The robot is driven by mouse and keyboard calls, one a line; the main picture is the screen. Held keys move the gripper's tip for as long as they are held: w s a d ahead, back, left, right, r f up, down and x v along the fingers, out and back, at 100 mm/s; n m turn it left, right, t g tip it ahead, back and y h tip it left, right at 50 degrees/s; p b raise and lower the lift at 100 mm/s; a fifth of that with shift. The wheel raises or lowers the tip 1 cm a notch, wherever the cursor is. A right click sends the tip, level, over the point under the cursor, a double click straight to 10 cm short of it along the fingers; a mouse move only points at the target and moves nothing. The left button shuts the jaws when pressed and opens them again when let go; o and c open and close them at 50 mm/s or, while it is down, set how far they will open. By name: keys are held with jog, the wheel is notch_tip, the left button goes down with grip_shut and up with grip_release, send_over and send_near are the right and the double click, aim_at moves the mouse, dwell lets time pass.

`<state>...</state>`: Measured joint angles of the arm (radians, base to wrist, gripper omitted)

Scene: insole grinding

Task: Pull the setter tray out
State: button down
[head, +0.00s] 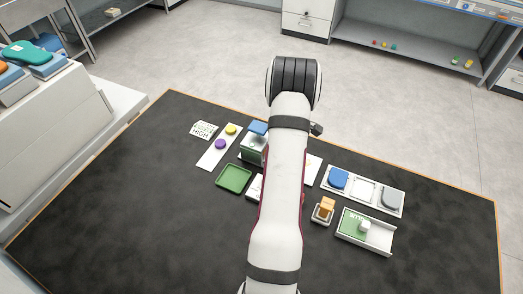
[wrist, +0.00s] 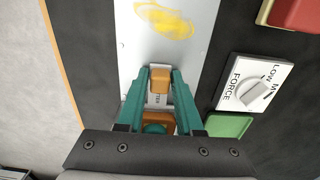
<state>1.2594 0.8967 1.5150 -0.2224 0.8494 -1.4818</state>
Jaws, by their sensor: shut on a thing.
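In the wrist view, my gripper (wrist: 159,75) has its two teal fingers closed on a small orange block (wrist: 160,82). A white piece and a partly covered label show by the block. The block lies over a pale plate (wrist: 185,55) with a yellow smear. I take the block to be the setter tray's handle, but the tray's outline is hidden. An orange and teal part (wrist: 158,122) shows between the fingers, nearer the wrist. In the head view my arm covers the gripper and whatever it holds.
A white FORCE dial (wrist: 256,82) and a green piece (wrist: 230,126) lie right of the fingers in the wrist view. In the head view, a green tray (head: 233,179), an orange-topped stand (head: 323,210) and a white open tray (head: 377,240) sit on the black mat. The mat's near right is clear.

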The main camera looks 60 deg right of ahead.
jog(key=shift+s, duration=4.45)
jog(key=c, duration=0.8)
grip_release()
notch_tip(320, 180, up, 7)
jog(key=shift+w, duration=0.1)
